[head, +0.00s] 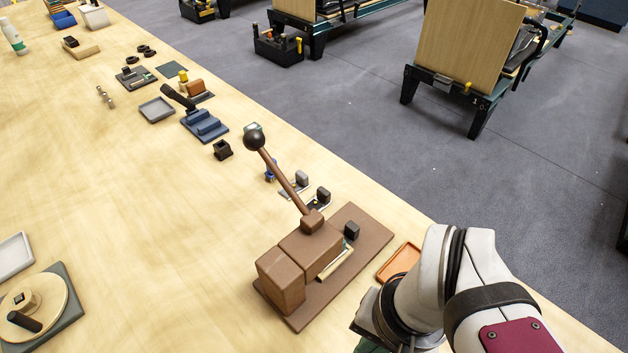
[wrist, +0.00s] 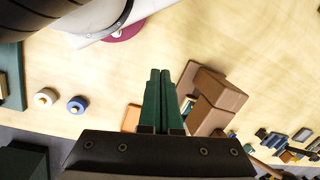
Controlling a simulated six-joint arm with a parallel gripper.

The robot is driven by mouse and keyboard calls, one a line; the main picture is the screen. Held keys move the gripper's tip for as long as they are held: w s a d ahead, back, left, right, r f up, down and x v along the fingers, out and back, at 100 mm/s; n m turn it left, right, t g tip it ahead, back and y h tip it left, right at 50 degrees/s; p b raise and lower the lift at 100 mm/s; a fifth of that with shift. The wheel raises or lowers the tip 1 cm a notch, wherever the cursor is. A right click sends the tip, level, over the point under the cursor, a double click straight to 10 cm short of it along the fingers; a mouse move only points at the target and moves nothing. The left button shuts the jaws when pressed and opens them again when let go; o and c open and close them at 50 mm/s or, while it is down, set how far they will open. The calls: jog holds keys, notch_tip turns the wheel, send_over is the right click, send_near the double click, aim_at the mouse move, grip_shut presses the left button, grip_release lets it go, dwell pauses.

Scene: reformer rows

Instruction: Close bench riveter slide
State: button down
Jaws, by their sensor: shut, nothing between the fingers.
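The bench riveter (head: 310,250) is a brown block body on a brown base plate, with a raised lever ending in a black ball (head: 254,139). A pale strip (head: 336,263), which looks like its slide, lies along the body's right side; a small black block (head: 352,230) stands near its far end. I cannot tell how far the slide is open. In the wrist view the riveter (wrist: 218,102) is right of my gripper (wrist: 160,72). My green fingers are together and empty, apart from the riveter. In the head view my arm mostly hides the gripper at the bottom edge.
An orange tray (head: 399,262) lies between the riveter and my arm. Small blocks, a blue stepped holder (head: 204,125) and a grey tray (head: 157,109) stand farther back. A round wooden disc device (head: 33,306) is at lower left. The table's left middle is clear.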

jog(key=w+d+r+m+g, duration=0.1)
jog(key=w+r, duration=0.1)
jog(key=w, duration=0.7)
jog(key=w+d+r, duration=0.2)
jog(key=w+r, duration=0.1)
jog(key=w, duration=0.7)
jog(key=w+d+f+m, duration=0.1)
jog(key=w+d+f, duration=0.15)
jog(key=w, duration=0.35)
jog(key=w+d+f, duration=0.1)
jog(key=w+f, duration=0.2)
jog(key=w, duration=0.3)
jog(key=w+d+f+m, duration=0.1)
jog(key=w+d+f, duration=0.2)
jog(key=w+f, duration=0.35)
jog(key=shift+g, duration=0.4)
jog(key=x, duration=1)
jog(key=shift+s+a+f, duration=0.1)
jog(key=shift+a+f, duration=0.1)
jog(key=shift+f, duration=0.15)
jog(key=shift+s+a+r, duration=0.2)
jog(key=shift+s+a, duration=0.75)
jog(key=shift+a, duration=0.05)
jog(key=shift+s+a, duration=0.35)
jog(key=shift+s, duration=0.05)
jog(key=shift+a, duration=0.1)
